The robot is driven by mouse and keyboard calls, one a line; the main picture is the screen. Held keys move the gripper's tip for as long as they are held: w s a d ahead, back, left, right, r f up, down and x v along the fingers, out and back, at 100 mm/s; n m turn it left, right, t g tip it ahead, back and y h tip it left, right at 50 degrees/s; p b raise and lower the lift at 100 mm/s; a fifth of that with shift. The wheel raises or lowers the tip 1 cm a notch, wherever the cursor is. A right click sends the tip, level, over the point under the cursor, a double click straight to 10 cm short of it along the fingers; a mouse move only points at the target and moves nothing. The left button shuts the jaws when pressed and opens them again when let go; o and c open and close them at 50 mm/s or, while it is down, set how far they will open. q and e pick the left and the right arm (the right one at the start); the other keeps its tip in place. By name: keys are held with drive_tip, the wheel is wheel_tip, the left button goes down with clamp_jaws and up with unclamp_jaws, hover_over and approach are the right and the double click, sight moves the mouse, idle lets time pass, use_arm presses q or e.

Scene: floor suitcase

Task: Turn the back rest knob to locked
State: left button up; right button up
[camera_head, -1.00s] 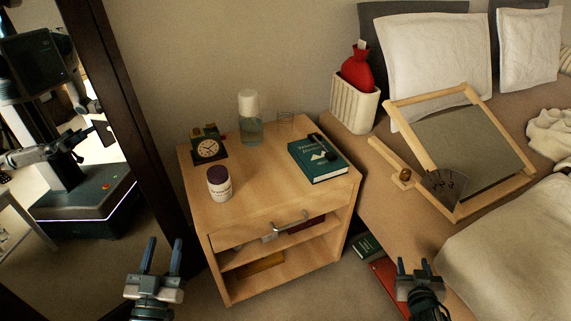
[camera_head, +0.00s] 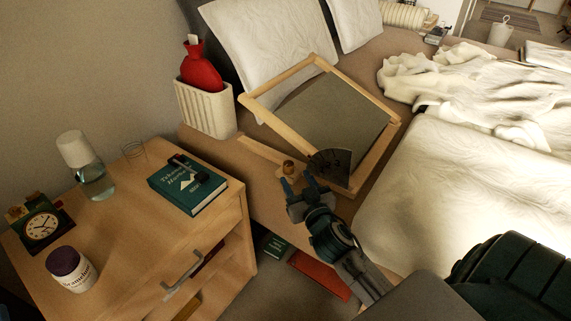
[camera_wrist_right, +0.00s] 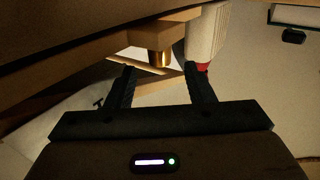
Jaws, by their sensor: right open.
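The back rest is a light wooden frame (camera_head: 272,112) with a grey panel, standing tilted on the bed by the pillows. Its small brass-and-wood knob (camera_head: 289,168) sits at the near left corner, beside a dark fan-shaped plate (camera_head: 330,163) with marks too small to read. My right gripper (camera_head: 303,184) is open, just on the near side of the knob. In the right wrist view the knob (camera_wrist_right: 159,57) appears between and beyond the open fingertips (camera_wrist_right: 162,72), with no clear contact. My left gripper is out of view.
A nightstand (camera_head: 120,210) at left holds a green book (camera_head: 188,186), a clock, a jar and a bottle. A white ribbed container (camera_head: 207,108) with a red hot-water bottle (camera_head: 200,70) stands behind the knob. Rumpled white bedding (camera_head: 470,190) lies to the right.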

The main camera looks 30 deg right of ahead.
sight(290, 170)
drive_tip(key=w, duration=0.3)
drive_tip(key=w+d, duration=0.1)
drive_tip(key=w, duration=0.2)
drive_tip(key=shift+w+d+f, duration=0.1)
drive_tip(key=shift+w+d, duration=0.05)
drive_tip(key=shift+w, duration=0.15)
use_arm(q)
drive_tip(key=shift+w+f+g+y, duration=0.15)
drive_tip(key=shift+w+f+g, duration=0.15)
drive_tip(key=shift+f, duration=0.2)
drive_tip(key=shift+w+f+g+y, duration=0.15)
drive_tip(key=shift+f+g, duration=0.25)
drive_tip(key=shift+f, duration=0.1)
use_arm(e)
drive_tip(key=c, duration=0.9)
